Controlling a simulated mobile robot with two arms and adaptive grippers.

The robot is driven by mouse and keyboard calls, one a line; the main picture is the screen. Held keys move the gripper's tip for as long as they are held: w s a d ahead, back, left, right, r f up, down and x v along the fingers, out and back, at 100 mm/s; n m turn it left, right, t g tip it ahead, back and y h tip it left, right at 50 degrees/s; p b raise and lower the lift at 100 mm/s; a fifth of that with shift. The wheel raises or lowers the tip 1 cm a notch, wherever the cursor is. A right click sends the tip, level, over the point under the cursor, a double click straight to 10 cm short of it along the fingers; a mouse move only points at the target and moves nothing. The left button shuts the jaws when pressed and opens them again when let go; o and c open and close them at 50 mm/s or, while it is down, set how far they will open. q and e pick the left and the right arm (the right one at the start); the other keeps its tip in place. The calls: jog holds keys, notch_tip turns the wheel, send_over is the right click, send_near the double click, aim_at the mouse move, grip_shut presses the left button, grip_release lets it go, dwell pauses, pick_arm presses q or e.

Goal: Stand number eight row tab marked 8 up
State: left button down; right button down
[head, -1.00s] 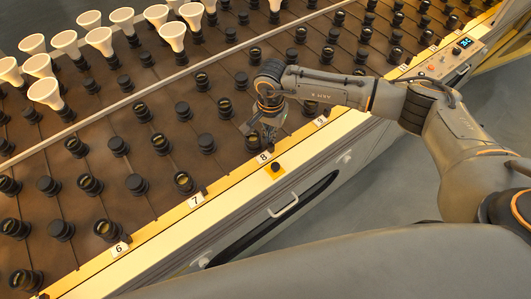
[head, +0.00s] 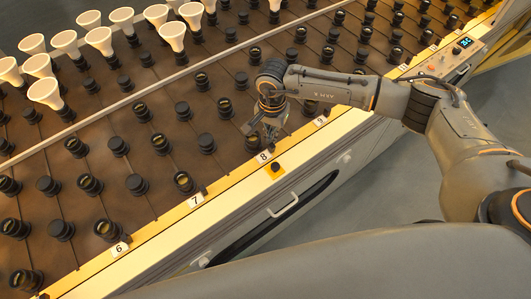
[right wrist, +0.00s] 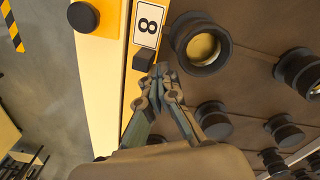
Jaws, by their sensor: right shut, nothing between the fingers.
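The row tab marked 8 (head: 263,157) is a small white plate with a black 8 on the yellow front rail of the rack. It also shows in the right wrist view (right wrist: 148,25), with a small black block (right wrist: 143,61) beside its end. I cannot tell for certain whether the tab lies flat or is tilted. My right gripper (right wrist: 160,70) is shut and empty, its fingertips close by that black block; contact is unclear. In the head view the right gripper (head: 267,136) is just behind the tab. My left gripper is out of view.
Tabs 7 (head: 195,200), 6 (head: 119,249) and 9 (head: 320,121) sit along the same rail. A black socket (right wrist: 201,45) stands close beside the fingers. A black knob on a yellow plate (head: 276,169) is in front of tab 8. White bulbs (head: 45,92) fill sockets at far left.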

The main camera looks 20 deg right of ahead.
jog(key=shift+s+r, duration=0.35)
jog(key=shift+s, duration=0.05)
dwell(1.0)
jog(key=shift+s+d+r, duration=0.1)
jog(key=shift+s+r, duration=0.15)
jog(key=shift+s, duration=0.15)
dwell(1.1)
jog(key=shift+r, duration=0.1)
jog(key=shift+w+a+r, duration=0.2)
jog(key=shift+w+r, duration=0.35)
jog(key=shift+r, duration=0.3)
jog(key=shift+w+r, duration=0.15)
jog(key=shift+r, duration=0.1)
notch_tip(320, 180, up, 6)
jog(key=p, duration=0.2)
jog(key=shift+d+p, duration=0.1)
jog(key=shift+p, duration=0.3)
